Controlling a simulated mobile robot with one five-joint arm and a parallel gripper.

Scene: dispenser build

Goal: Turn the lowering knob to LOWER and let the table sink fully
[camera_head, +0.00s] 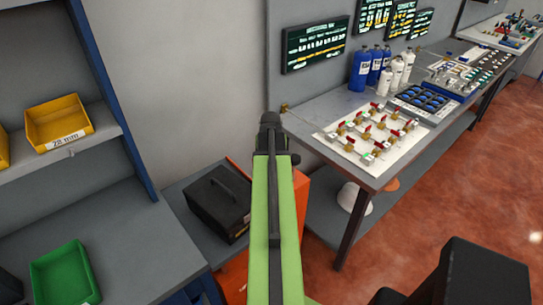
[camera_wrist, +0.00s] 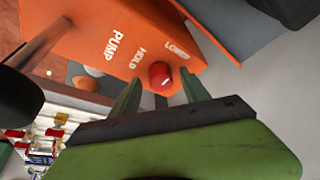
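The red lowering knob (camera_wrist: 160,72) sits on an orange panel (camera_wrist: 85,38) in the wrist view. White labels PUMP, HOLD and LOWER are printed beside it; LOWER is at the right. A small white mark shows on the knob, but I cannot tell exactly which label it points to. My gripper (camera_wrist: 161,86) is open, with one finger on each side of the knob; I cannot tell whether they touch it. In the head view my green arm hides the knob. The orange lift table (camera_head: 301,198) shows beside the arm, with a grey top.
A black case (camera_head: 218,203) rests on the grey top. A workbench (camera_head: 310,125) with valves and bottles stands to the right. A shelf with a yellow bin (camera_head: 57,122) and a green bin (camera_head: 64,276) stands at left. Red floor (camera_head: 430,200) is open at right.

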